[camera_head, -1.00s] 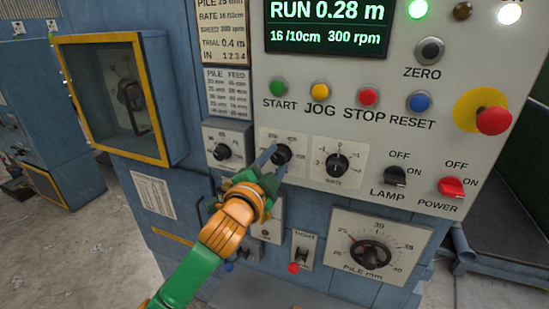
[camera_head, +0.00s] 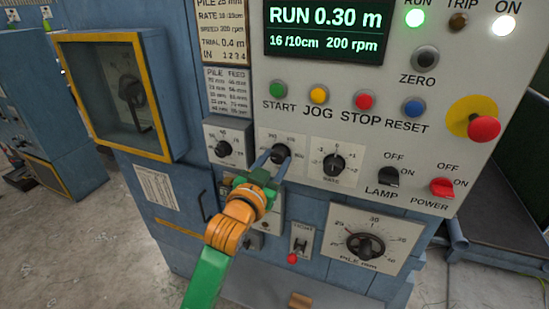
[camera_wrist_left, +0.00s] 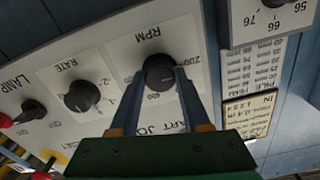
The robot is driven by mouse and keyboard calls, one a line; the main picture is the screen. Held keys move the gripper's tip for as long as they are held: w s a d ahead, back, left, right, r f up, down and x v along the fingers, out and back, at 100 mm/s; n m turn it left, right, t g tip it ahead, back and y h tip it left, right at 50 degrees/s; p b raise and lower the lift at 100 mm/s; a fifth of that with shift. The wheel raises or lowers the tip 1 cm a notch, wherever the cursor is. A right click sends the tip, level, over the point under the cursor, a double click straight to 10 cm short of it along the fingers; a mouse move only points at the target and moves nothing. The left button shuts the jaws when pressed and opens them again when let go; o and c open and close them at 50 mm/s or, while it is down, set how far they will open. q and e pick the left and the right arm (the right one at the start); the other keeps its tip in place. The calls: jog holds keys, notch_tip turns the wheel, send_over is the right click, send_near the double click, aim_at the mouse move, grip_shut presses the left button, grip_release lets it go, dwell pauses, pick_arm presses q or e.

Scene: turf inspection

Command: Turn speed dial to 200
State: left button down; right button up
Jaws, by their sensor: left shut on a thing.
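The speed dial (camera_head: 281,153) is a black knob on a white plate in the middle of the panel. In the left wrist view the same dial (camera_wrist_left: 159,72) sits on a plate marked RPM. My left gripper (camera_head: 268,160) is shut on the dial, one finger on each side of the knob; its fingers (camera_wrist_left: 161,90) reach up to it in the wrist view. The dial's pointer is partly hidden by the fingers. The display (camera_head: 326,32) reads RUN 0.30 m, 16/10cm and 200 rpm. My right gripper is not in view.
The rate dial (camera_head: 334,165) is close at the right, another dial (camera_head: 227,149) at the left. START, JOG, STOP and RESET buttons are above. A red emergency button (camera_head: 484,128) juts out at the right. A yellow-framed box (camera_head: 166,95) stands out at the left.

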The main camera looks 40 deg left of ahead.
pick_arm(q)
jog(key=shift+r+n, duration=0.25)
jog(key=shift+n, duration=0.25)
jog(key=c, duration=0.8)
grip_release()
jog(key=o, duration=0.4)
jog(key=shift+w+f, duration=0.1)
jog(key=shift+o, duration=0.2)
jog(key=shift+f, duration=0.1)
